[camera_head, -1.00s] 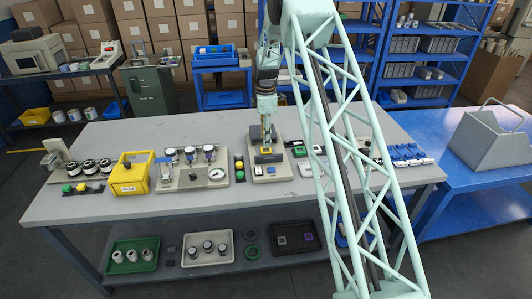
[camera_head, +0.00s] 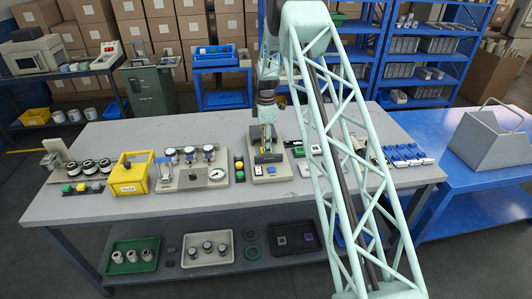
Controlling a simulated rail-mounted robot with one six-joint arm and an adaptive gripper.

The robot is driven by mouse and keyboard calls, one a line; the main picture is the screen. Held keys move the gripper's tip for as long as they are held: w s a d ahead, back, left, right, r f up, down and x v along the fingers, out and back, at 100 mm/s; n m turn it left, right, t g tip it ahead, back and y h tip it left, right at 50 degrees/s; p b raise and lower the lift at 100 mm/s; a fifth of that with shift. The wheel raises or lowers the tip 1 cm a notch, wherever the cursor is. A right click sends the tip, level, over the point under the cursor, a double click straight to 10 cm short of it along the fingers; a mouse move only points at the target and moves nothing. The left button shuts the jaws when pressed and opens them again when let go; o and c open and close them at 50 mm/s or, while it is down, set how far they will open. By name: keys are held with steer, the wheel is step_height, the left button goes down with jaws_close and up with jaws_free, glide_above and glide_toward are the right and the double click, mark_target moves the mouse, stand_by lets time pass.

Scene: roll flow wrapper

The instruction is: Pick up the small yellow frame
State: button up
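A small press-like device (camera_head: 270,172) with a grey base stands near the middle of the table, with a blue button at its front. Small yellow parts (camera_head: 264,149) show at the device, just at my gripper's fingertips; I take these to be the small yellow frame, mostly hidden by the gripper. My gripper (camera_head: 265,143) points straight down over the device, with its fingers low at the frame. The fingers are too small and overlapped to tell whether they are open or shut, or whether they touch the frame.
A yellow bin (camera_head: 130,178) and a gauge fixture (camera_head: 194,178) stand left of the device. Small dark and white items lie to the right, partly behind my arm. The table's back left is clear.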

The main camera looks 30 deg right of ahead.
steer(key=shift+f, duration=0.6)
steer(key=c, duration=0.6)
steer(key=shift+o, duration=0.2)
steer(key=shift+r, duration=0.1)
step_height(320, 180, up, 10)
stand_by(0.5)
stand_by(0.5)
